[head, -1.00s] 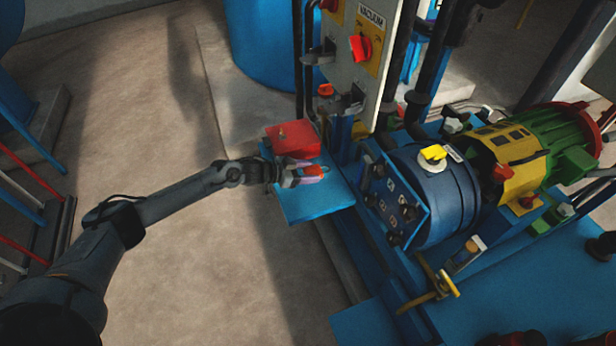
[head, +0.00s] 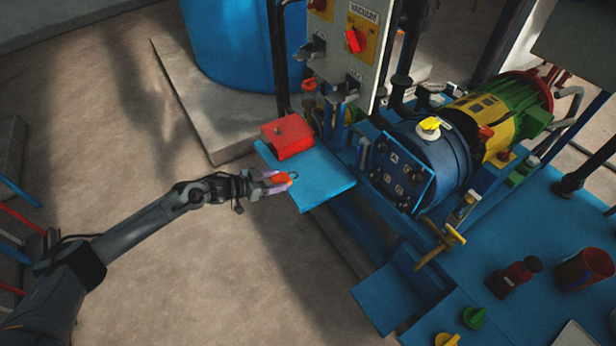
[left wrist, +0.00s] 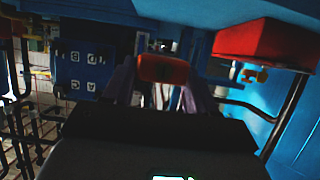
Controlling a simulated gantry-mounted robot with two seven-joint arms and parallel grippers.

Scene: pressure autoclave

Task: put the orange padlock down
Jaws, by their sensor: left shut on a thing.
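The orange padlock (head: 281,178) is between the fingers of my left gripper (head: 276,182), with its dark shackle pointing right. The gripper is shut on it, at the left edge of a blue shelf plate (head: 318,182). In the left wrist view the padlock (left wrist: 162,69) sits between the two purple-grey fingers. In the head view its shackle overlaps the plate; I cannot tell whether it touches the plate. My right gripper is not in view.
A red box (head: 288,136) stands on the back of the plate; the plate's front is bare. A grey switch panel (head: 350,50) rises behind it. Open floor lies left.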

